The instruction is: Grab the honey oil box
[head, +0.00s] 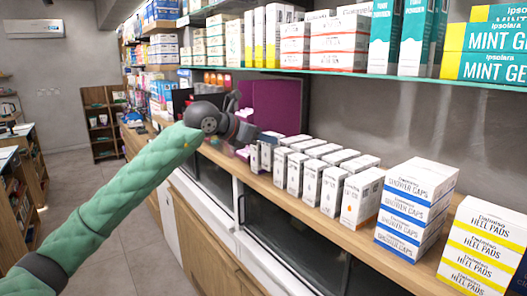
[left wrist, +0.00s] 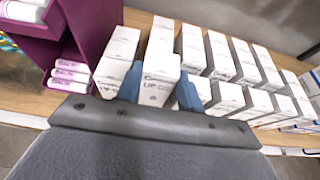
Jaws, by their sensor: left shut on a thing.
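My left gripper (head: 262,137) reaches over the wooden counter to the far end of a row of small white boxes (head: 330,192). In the left wrist view, its two blue-grey fingers (left wrist: 159,88) are shut on the sides of a white box (left wrist: 160,64), one finger on each side. This box has dark print on its near face, only partly readable, so I cannot tell for sure that it is the honey oil box. It stands among the others, and I cannot tell whether it is lifted. My right gripper is not in view.
Shower caps boxes (head: 415,208) and heel pads boxes (head: 484,247) stand nearer. A glass shelf (head: 330,71) hangs above.

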